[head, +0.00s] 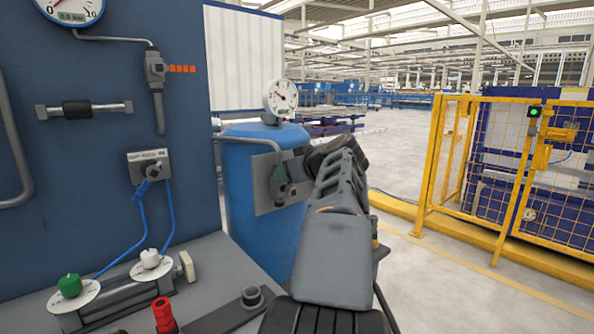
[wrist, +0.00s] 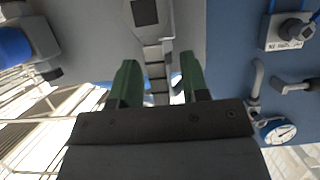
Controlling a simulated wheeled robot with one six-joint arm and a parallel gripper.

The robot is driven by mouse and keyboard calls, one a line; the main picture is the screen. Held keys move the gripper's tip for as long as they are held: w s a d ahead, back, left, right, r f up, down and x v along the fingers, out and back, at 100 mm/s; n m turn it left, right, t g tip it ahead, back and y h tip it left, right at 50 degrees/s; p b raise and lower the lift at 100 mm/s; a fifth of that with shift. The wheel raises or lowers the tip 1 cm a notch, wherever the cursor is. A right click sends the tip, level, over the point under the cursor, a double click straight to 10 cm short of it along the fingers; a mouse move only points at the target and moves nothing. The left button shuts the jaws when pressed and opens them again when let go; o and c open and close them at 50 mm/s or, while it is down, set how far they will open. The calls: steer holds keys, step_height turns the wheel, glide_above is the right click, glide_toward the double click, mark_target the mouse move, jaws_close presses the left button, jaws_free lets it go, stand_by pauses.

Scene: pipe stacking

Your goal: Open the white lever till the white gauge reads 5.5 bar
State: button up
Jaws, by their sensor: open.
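A white-faced round gauge (head: 281,97) stands on top of the blue tank (head: 245,185) in the head view. Its reading is too small to make out. A valve fitting (head: 282,182) sits on a grey plate on the tank's side, partly behind my arm. I cannot pick out a white lever with certainty. My gripper (wrist: 159,62) is open in the wrist view, its two green fingers apart with a grey stepped part showing between them. Whether they touch that part is unclear.
A blue-rimmed gauge (head: 72,8) is on the blue panel (head: 100,85). A white knob (head: 150,258), green knob (head: 69,286) and red knob (head: 163,315) stand on the grey bench. A yellow fence (head: 440,150) is at right. Open floor lies beyond my arm.

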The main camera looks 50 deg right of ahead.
steer(key=p+v, duration=0.1)
steer(key=v, duration=1.2)
steer(key=shift+s+r+p, duration=0.2)
steer(key=shift+s+p, duration=0.1)
steer(key=shift+w+a, duration=0.1)
steer(key=shift+a, duration=0.05)
steer(key=w+a+f+g+y+p, duration=0.2)
steer(key=w+a+g+y+p, duration=0.25)
steer(key=w+a+p, duration=0.65)
steer(key=s+a+f+n+g+h+p, duration=0.1)
steer(key=s+a+f+g+p, duration=0.1)
steer(key=a+p, duration=0.6)
steer(key=s+a+f+n+g+h+p, duration=0.1)
steer(key=s+a+f+g+p, duration=0.1)
steer(key=a+p, duration=0.5)
steer(key=shift+s+a+f+g+p, duration=0.55)
steer(key=shift+s+a, duration=0.75)
steer(key=shift+a, duration=1)
steer(key=shift+r, duration=0.2)
stand_by(1.1)
